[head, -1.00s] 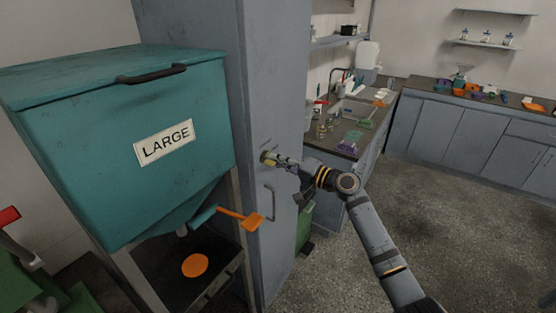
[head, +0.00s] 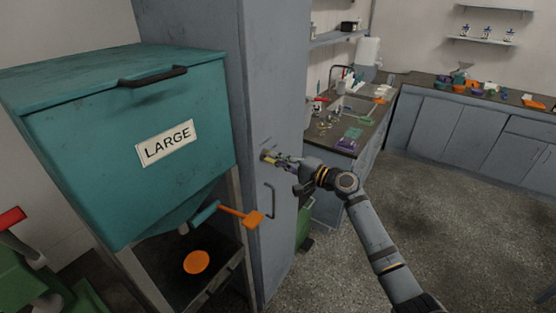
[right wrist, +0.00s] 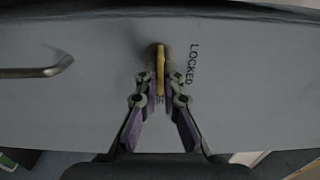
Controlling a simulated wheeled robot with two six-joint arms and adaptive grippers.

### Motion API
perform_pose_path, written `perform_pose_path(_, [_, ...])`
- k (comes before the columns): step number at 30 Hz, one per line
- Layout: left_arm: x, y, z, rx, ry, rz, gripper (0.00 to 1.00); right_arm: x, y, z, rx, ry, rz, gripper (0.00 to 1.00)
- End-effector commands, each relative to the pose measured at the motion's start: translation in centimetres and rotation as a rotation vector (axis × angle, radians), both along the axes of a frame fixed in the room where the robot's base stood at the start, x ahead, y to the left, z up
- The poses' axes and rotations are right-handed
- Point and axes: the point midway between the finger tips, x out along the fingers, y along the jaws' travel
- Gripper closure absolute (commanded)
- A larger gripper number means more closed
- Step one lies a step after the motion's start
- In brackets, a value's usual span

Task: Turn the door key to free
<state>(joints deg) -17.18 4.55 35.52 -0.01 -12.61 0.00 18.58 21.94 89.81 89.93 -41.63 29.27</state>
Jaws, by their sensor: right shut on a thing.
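The yellow door key (right wrist: 160,62) sits in a lock on the grey cabinet door (head: 272,235). It shows small and partly hidden by my fingers in the head view (head: 267,158). My right gripper (right wrist: 161,88) is shut on the key, a fingertip on each side; it also shows at the door in the head view (head: 279,160). In the right wrist view the key is edge-on and upright in the picture. The word LOCKED (right wrist: 194,64) is printed to its right. Small dark marks below the key, between my fingers, are too hidden to read. My left gripper is out of view.
A bar handle (head: 271,201) is on the door below the lock, left in the right wrist view (right wrist: 40,72). A teal bin marked LARGE (head: 130,140) stands at left, with an orange paddle (head: 252,219) beneath. The floor at right is clear.

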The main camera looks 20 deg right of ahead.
Motion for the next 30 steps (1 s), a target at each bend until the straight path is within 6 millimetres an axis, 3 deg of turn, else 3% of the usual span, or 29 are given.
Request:
perform_pose_path(5, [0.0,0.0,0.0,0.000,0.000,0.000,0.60,0.0,0.0,0.0,0.002,0.001,0.000,1.00])
perform_pose_path(6, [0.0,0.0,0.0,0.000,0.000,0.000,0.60,0.0,0.0,0.0,0.002,0.001,0.000,0.88])
perform_pose_path(10, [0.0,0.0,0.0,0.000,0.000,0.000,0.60,0.0,0.0,0.0,0.001,0.001,0.000,0.71])
perform_pose_path(22, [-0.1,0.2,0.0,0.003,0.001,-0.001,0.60,-0.7,-0.7,-0.1,-0.003,0.001,-0.002,0.71])
perform_pose_path(30, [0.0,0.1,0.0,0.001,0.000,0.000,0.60,-5.9,-4.6,-0.3,-0.011,0.007,0.001,0.71])
